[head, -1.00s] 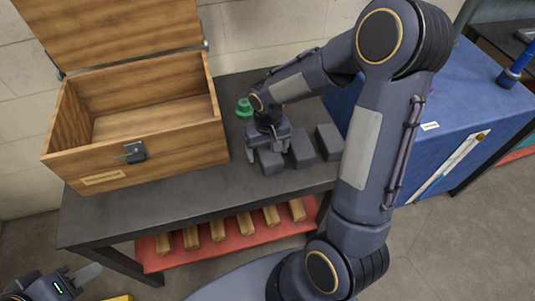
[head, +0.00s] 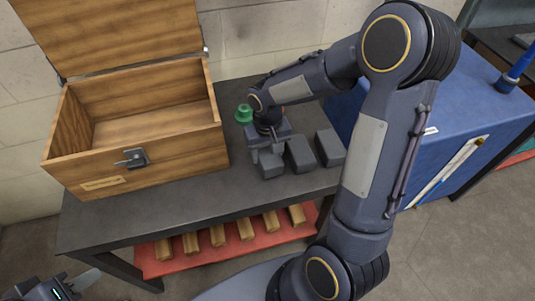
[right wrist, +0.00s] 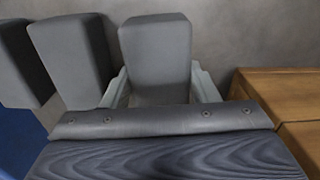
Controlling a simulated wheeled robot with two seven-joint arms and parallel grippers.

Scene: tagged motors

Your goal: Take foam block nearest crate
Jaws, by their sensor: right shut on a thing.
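Three grey foam blocks stand in a row on the dark bench. The block nearest the crate (head: 271,164) is between the fingers of my right gripper (head: 266,149), which is shut on it. The right wrist view shows this block (right wrist: 155,50) with a finger of my right gripper (right wrist: 160,88) on each side. I cannot tell whether it is clear of the bench. The middle block (head: 300,155) and the far block (head: 329,148) stand to its right. The wooden crate (head: 160,165), lid open, is to the left. My left gripper (head: 78,287) is at the lower left, partly cut off.
A green knob-like object (head: 243,113) stands behind the gripper, near the crate. A blue cabinet (head: 465,115) is at the right. The red lower shelf (head: 205,245) holds several wooden bars. The bench (head: 215,190) is clear in front of the crate and blocks.

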